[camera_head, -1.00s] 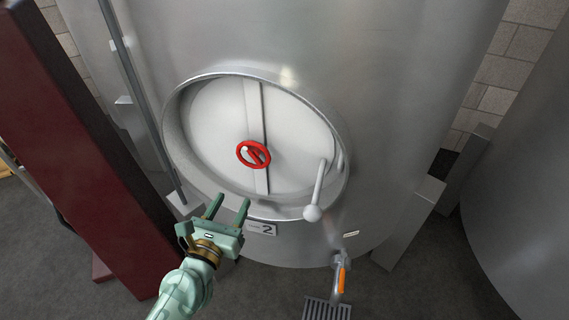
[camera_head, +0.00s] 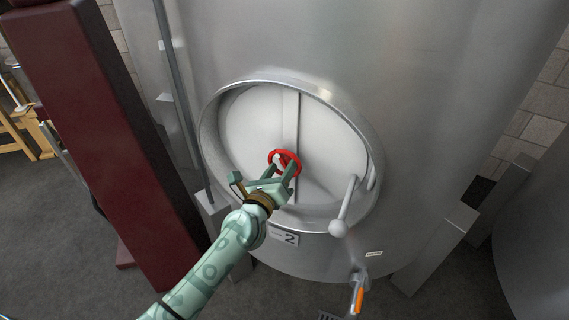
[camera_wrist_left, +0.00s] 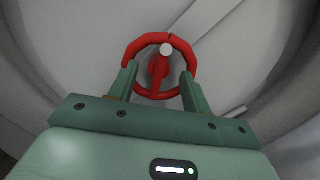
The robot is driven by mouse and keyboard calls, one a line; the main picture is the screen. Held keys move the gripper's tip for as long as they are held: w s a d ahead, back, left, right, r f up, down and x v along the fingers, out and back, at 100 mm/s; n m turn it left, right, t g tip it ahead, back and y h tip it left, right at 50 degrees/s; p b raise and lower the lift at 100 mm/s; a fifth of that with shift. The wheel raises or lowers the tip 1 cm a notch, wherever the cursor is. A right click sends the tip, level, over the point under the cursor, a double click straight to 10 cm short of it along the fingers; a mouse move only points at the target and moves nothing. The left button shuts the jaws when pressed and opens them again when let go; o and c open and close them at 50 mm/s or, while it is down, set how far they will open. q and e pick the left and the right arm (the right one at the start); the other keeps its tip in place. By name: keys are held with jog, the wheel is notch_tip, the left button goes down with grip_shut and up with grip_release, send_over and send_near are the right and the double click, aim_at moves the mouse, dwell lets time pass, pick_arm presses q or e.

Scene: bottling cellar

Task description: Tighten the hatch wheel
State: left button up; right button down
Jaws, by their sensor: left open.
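The red hatch wheel (camera_head: 285,156) sits at the middle of the round pale hatch door (camera_head: 333,150) on the steel tank. In the left wrist view the wheel (camera_wrist_left: 160,38) shows as a red ring with a crossbar and a pale knob. My left gripper (camera_head: 284,166) is open at the wheel, with its two fingers reaching to the lower left and right of the rim. In the left wrist view the fingertips (camera_wrist_left: 158,72) overlap the rim's sides. I cannot tell whether they touch it. My right gripper is not in view.
A pale lever with a ball end (camera_head: 340,219) sticks out at the hatch's lower right. A dark red post (camera_head: 95,140) stands close on the left. An orange-handled valve (camera_head: 359,300) is below the hatch. A number 2 plate (camera_head: 286,237) is under the hatch rim.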

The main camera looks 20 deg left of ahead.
pick_arm(q)
jog(key=shift+w+d, duration=0.1)
jog(key=shift+w, duration=1.35)
jog(key=c, duration=1)
